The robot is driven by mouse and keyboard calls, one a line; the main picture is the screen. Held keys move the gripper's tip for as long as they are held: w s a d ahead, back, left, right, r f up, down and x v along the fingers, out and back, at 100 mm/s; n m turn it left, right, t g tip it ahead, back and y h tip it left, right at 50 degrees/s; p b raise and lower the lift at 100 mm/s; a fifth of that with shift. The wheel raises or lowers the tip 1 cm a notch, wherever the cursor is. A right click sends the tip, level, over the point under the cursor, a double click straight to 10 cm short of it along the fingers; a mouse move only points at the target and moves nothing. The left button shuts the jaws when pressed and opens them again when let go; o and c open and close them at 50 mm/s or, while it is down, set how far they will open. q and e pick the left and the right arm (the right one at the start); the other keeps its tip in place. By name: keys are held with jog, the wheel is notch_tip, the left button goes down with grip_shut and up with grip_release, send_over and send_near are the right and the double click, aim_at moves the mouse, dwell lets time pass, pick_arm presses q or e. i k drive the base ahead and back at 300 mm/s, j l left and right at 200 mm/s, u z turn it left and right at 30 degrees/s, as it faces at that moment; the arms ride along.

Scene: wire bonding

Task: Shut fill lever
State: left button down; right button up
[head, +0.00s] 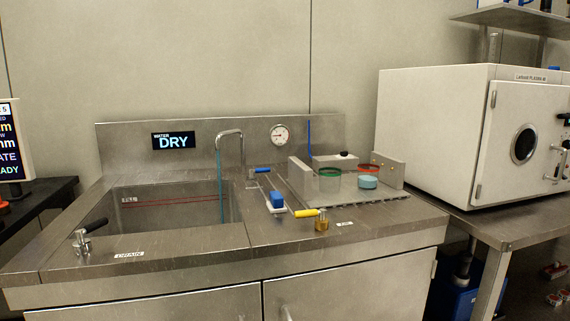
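A steel sink with a basin (165,229) stands in front of me. A curved tap (230,133) rises behind the basin, with a thin blue stream or tube (220,185) below its spout. A blue-handled lever (262,170) sits just right of the tap; it looks like the fill lever, but I read no label on it. A black-handled lever (94,227) is at the front left corner, near the DRAIN label (129,255). A yellow-handled lever (306,213) is at the front right on a brass valve. Neither gripper is in view.
A display (173,141) reads "WATER DRY" beside a round gauge (279,134). A white chamber (465,135) stands further right.

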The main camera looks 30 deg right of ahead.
aim_at(262, 169)
jog(key=i+l+z, duration=0.35)
jog(key=i+l, duration=0.5)
jog(key=k+l+z, duration=0.1)
jog(key=k+z, duration=0.15)
jog(key=k+l+z, duration=0.15)
jog(key=z, duration=0.15)
jog(key=k, duration=0.1)
